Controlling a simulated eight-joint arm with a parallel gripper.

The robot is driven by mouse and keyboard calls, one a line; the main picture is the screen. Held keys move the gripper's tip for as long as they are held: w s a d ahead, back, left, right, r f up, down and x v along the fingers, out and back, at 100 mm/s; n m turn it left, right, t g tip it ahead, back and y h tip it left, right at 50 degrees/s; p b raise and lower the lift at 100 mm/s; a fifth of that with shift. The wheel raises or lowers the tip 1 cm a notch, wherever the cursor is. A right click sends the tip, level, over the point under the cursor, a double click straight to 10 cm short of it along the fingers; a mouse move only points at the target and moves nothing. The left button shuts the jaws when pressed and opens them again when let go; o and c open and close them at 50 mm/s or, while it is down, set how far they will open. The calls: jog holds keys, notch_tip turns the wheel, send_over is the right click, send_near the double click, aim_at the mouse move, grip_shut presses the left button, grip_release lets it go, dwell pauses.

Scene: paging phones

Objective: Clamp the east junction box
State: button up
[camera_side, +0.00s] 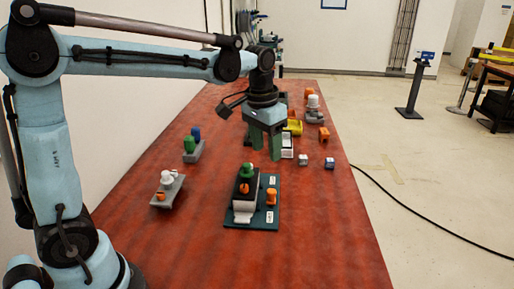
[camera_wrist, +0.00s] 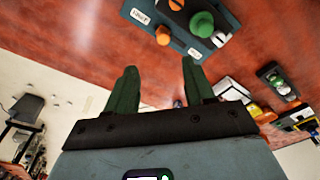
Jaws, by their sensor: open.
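My gripper (camera_side: 264,156) hangs above the red table with its green fingers pointing down, apart and empty. The open fingers also show in the wrist view (camera_wrist: 160,72), with nothing between them. Below and nearer the side camera is a teal plate (camera_side: 268,217) with white labels, carrying a black block (camera_side: 244,189), a green knob (camera_side: 247,171) and orange pegs. This plate also shows at the top of the wrist view (camera_wrist: 232,20), with its green knob (camera_wrist: 203,23). I cannot tell which thing is the east junction box; no readable label names it.
Grey bases with blue and green knobs (camera_side: 193,151) and with white and orange knobs (camera_side: 168,187) stand at left. The table's right front is clear.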

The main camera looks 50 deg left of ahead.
aim_at(271, 190)
jog(key=shift+g, duration=0.7)
jog(key=w+f, duration=0.1)
jog(key=f, duration=0.3)
jog(key=w+f, duration=0.1)
jog(key=f, duration=0.8)
jog(key=shift+w+a+f, duration=0.25)
jog(key=shift+w+a, duration=0.1)
jog(key=shift+w, duration=0.05)
grip_shut()
